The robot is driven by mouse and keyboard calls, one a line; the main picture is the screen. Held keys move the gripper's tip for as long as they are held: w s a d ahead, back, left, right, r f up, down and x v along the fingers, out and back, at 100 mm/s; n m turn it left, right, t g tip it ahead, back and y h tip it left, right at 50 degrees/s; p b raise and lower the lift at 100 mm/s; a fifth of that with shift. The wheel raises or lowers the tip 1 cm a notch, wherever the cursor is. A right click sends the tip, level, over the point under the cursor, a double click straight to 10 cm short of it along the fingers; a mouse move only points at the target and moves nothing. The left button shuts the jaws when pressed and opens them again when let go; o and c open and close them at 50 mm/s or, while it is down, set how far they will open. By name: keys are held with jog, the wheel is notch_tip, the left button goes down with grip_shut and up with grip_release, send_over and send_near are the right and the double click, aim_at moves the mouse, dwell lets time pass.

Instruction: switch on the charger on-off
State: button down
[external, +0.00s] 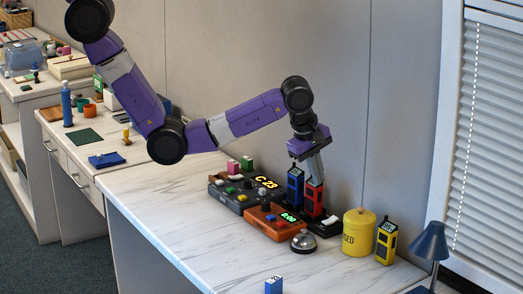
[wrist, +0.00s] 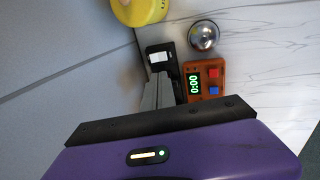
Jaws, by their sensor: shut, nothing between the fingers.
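The charger (external: 327,229) is a black base beside the wall, with a blue handset (external: 295,186) and a red handset (external: 313,201) standing at it. A small white switch (external: 331,220) sits at its front end; it also shows in the wrist view (wrist: 158,57). I cannot tell whether the switch is on or off. My gripper (external: 318,180) is shut and empty, pointing down just above and behind the red handset. In the wrist view its grey fingers (wrist: 158,83) hide part of the charger, with the tips close to the switch end.
An orange timer (external: 277,225) reading 0:00 and a dark console (external: 233,199) reading C 23 stand left of the charger. A bell (external: 303,243), yellow canister (external: 359,233), yellow handset (external: 386,241) and blue lamp (external: 430,242) are nearby. The left of the counter is clear.

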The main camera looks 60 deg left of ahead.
aim_at(335, 217)
jog(key=shift+s+r, duration=0.15)
jog(key=shift+r, duration=0.25)
jog(key=shift+f+b, duration=0.2)
jog(key=shift+b, duration=0.5)
jog(key=b, duration=0.2)
jog(key=w+b, duration=0.1)
jog(key=b, duration=0.1)
jog(key=shift+w+d+r, duration=0.1)
jog(key=shift+w+r, duration=0.1)
jog(key=shift+r, duration=0.15)
jog(key=p+x, duration=0.1)
jog(key=x, duration=1.3)
jog(key=shift+w, duration=0.2)
